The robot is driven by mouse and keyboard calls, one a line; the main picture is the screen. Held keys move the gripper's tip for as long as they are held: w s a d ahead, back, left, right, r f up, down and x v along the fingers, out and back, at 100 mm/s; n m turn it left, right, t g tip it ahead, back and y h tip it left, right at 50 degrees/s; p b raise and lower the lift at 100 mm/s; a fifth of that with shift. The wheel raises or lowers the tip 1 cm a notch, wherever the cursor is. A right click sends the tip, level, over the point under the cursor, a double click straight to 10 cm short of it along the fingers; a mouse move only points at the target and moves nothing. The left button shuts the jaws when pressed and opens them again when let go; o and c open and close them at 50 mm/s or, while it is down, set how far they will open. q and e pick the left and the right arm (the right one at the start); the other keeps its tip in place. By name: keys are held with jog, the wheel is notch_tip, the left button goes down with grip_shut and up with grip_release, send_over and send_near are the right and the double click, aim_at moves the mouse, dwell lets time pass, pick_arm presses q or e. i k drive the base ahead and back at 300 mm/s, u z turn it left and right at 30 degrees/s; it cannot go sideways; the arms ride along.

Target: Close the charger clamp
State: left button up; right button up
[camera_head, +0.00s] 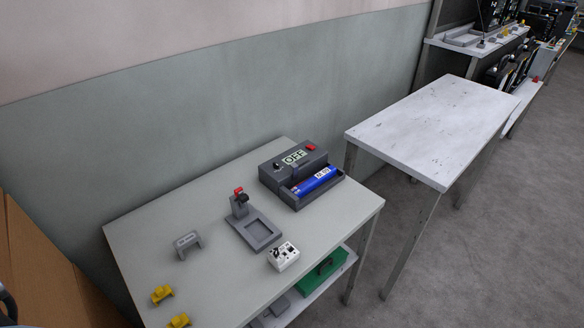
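A dark grey charger (278,165) sits at the back right of the near table, with a display reading OFF, a red button and a black knob. A blue cylindrical battery (318,180) lies in its front tray. Left of it stands a grey fixture (243,210) with a flat base, a square recess and an upright post. A red-tipped lever (239,192) sits on the post; I cannot tell whether it is open or closed, or whether this is the charger clamp. Neither of my grippers is in view.
A white box with sockets (283,257), a grey bracket (187,244) and two yellow blocks (162,293) are on the near table (225,290). A green case (322,270) lies on the lower shelf. A bare white table (435,125) stands to the right, across a gap.

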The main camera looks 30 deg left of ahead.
aim_at(293, 165)
jog(key=k, duration=0.35)
jog(key=z, duration=0.8)
jog(key=i, duration=1.4)
